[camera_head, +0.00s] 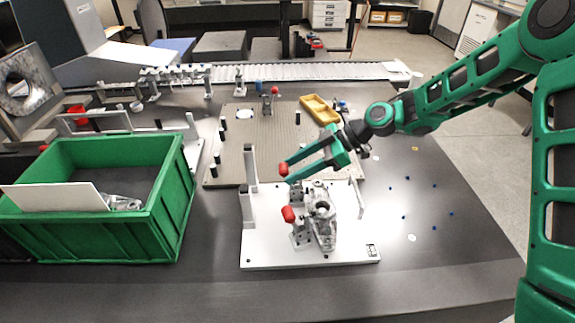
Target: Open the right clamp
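A white fixture plate (270,245) lies on the dark table with a grey metal casting (322,222) on it. A toggle clamp (300,236) with a red handle tip (288,214) stands at the casting's left side. A second red handle tip (284,168) shows higher up, at the fingertips of my gripper (287,174). My gripper reaches in from the right above the plate's back part, its two green fingers spread apart. Whether they touch that red tip cannot be told. The clamp body below it is partly hidden behind the fingers and casting.
Two upright posts (247,208) stand at the plate's left edge. A green crate (110,235) is at left. Behind is a beige perforated plate (235,165) with black pegs, a small red-handled clamp (270,103) and a yellow tray (319,110). Small blue pieces lie at right; the front edge is clear.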

